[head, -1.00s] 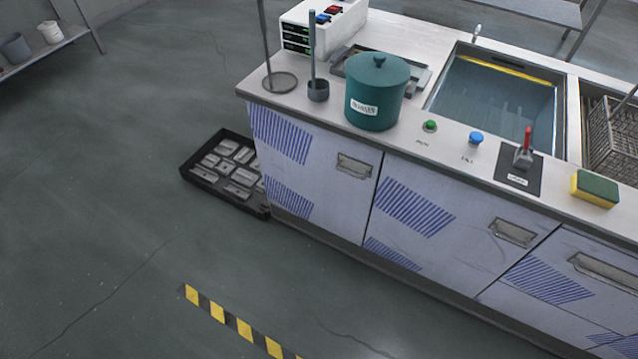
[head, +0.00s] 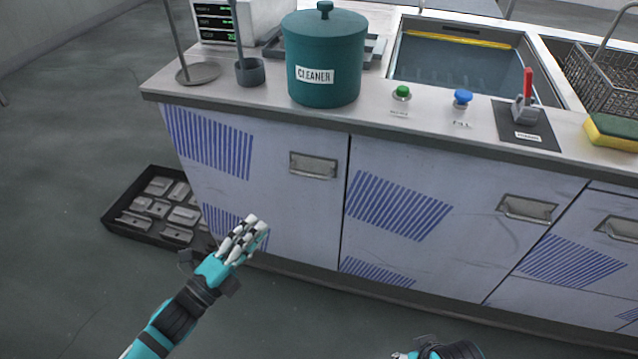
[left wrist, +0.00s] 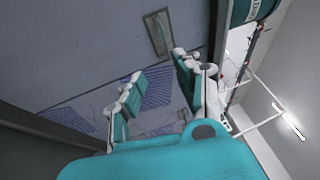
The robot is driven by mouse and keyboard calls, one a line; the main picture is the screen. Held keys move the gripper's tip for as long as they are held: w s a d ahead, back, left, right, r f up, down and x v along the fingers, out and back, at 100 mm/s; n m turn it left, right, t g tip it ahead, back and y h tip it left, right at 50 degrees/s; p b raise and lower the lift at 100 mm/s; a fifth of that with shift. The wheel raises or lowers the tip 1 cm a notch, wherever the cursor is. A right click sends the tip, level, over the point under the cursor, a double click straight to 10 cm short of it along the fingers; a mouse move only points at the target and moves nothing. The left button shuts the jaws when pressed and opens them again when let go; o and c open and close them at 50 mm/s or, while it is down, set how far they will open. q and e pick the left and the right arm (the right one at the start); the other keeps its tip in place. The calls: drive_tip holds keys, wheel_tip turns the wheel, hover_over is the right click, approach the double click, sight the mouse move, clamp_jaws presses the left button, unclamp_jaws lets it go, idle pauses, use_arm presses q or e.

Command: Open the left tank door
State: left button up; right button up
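The left tank door (head: 285,205) is a pale panel with blue striped patches, flush with the cabinet front and shut. Its recessed metal handle (head: 313,165) is near the upper right corner. The handle also shows in the left wrist view (left wrist: 158,33), beyond the fingers. My left gripper (head: 250,233) is in front of the door's lower part, below and left of the handle, apart from it. In the left wrist view (left wrist: 155,85) its fingers are spread with nothing between them.
The counter (head: 445,133) carries a teal cleaner pot (head: 325,45), green and blue buttons, a red lever (head: 527,85) and a sponge (head: 614,130). A black tray (head: 125,228) of metal parts lies on the floor left of the cabinet. More doors continue right.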

sight(310, 176)
use_arm(q)
drive_tip(key=x, duration=0.6)
drive_tip(key=b+x, duration=0.1)
drive_tip(key=x, duration=1)
drive_tip(key=shift+d+r, duration=0.45)
use_arm(e)
drive_tip(key=v, duration=0.6)
drive_tip(key=shift+w+d, duration=0.1)
drive_tip(key=shift+w, duration=0.05)
use_arm(q)
clamp_jaws()
use_arm(e)
drive_tip(key=shift+f, duration=0.1)
